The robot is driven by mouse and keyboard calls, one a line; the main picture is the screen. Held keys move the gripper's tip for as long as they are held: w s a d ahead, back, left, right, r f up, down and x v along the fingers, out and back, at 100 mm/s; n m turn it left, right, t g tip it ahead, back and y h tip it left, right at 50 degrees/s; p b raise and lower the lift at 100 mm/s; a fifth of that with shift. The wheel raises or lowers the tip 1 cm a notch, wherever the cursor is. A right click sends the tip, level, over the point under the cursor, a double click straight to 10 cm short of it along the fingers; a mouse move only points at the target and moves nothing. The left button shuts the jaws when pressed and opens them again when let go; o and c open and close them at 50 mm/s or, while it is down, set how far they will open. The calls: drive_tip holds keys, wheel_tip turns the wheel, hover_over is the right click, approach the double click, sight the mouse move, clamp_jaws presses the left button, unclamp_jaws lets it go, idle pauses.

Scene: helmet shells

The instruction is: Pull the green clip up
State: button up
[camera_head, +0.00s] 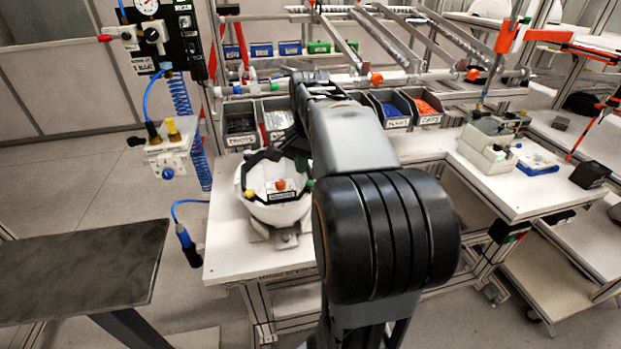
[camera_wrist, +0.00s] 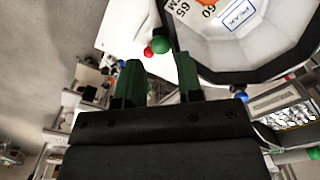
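The green clip, a small green ball (camera_wrist: 160,45), shows in the wrist view at the edge of the white helmet shell (camera_wrist: 235,35). My gripper (camera_wrist: 157,58) has two green fingers, spread apart with nothing between them. The green ball lies just ahead of the gap between the fingertips; whether it touches a finger I cannot tell. A red ball (camera_wrist: 148,52) sits right beside the green one. My arm hides part of that area, and the gripper is not clear there.
Grey bins (camera_head: 240,124) line the back of the white bench (camera_head: 235,245). A dark table (camera_head: 80,270) stands at the left. A blue tool (camera_head: 187,245) hangs on a hose by the bench's left edge. A blue ball (camera_wrist: 241,96) shows right of my fingers.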

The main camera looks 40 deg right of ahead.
sight(310, 178)
drive_tip(key=shift+f, duration=1.7)
clamp_jaws()
